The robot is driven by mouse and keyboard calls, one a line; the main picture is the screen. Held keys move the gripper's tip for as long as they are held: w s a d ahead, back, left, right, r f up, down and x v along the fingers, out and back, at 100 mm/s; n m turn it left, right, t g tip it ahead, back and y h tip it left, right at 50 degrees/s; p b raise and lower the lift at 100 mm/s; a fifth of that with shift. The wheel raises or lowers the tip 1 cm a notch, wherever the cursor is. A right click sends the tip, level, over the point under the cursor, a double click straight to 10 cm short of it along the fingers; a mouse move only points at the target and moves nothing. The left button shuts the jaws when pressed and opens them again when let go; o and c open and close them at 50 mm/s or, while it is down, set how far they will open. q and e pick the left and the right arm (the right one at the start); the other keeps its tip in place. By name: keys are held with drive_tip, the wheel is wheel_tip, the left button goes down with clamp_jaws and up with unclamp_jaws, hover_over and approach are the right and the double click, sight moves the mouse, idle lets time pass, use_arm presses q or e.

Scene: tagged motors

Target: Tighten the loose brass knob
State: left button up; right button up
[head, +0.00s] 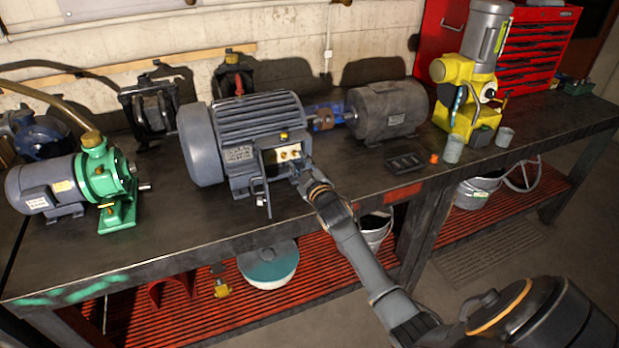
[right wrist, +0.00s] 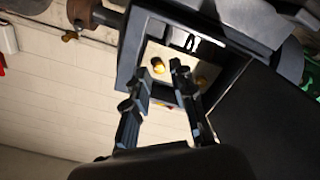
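The blue-grey motor (head: 250,117) sits on the bench with its terminal box (head: 260,165) open toward me. Small brass knobs show on the pale panel inside the box; one brass knob (right wrist: 158,66) appears between my right fingertips in the right wrist view, and another brass knob (right wrist: 201,82) is just right of the fingers. I cannot tell which is loose. My right gripper (head: 298,168) is at the box's right side. In the right wrist view, my right gripper (right wrist: 160,72) has its fingers apart, and contact with the knob cannot be told. My left gripper is out of view.
A green pump (head: 97,170) stands left and a dark grey motor (head: 388,112) right. A black tray (head: 405,162), an orange piece (head: 434,158) and a yellow machine (head: 466,95) stand further right. The bench (head: 190,225) is clear in front of the motor.

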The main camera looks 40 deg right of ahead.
drive_tip(key=v, duration=1)
drive_tip(key=shift+s, duration=0.4)
